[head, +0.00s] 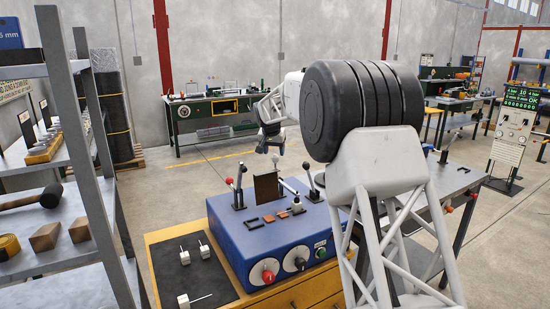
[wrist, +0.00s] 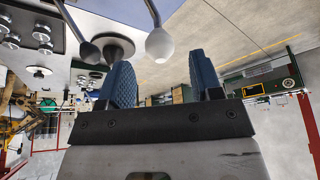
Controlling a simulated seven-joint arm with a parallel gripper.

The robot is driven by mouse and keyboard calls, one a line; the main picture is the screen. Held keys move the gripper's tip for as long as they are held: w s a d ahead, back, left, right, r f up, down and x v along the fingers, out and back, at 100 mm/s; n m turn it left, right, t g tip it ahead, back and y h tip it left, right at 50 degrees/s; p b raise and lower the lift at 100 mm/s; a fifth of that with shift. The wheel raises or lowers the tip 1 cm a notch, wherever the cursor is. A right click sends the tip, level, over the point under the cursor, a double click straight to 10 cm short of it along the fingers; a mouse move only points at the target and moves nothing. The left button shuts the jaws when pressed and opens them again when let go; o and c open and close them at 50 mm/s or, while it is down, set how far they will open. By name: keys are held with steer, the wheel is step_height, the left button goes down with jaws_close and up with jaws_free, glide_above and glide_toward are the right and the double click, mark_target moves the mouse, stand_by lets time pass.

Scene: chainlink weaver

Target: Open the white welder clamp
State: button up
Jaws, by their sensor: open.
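The blue welder box (head: 235,240) stands on a yellow bench with several levers on top. The white-knobbed clamp lever (head: 275,158) rises behind the brown plate, near the middle of the box. My gripper (head: 270,145) hangs just above that knob, pointing down. In the wrist view my gripper (wrist: 163,72) shows two blue ridged fingers, apart and empty. The white knob (wrist: 159,43) lies ahead of the gap between them, seemingly not touching either finger. A dark-knobbed lever (wrist: 88,52) is close by on its left. How far the clamp is open cannot be told.
A red-knobbed lever (head: 229,181) stands at the box's left and a black lever (head: 313,188) at its right. The brown plate (head: 266,188) stands upright between them. White blocks with pins lie on the black mat (head: 215,285). A metal shelf (head: 85,150) is at left.

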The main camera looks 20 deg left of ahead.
mark_target(275, 155)
steer(key=shift+x, duration=1.9)
steer(key=shift+c, duration=0.2)
jaws_close()
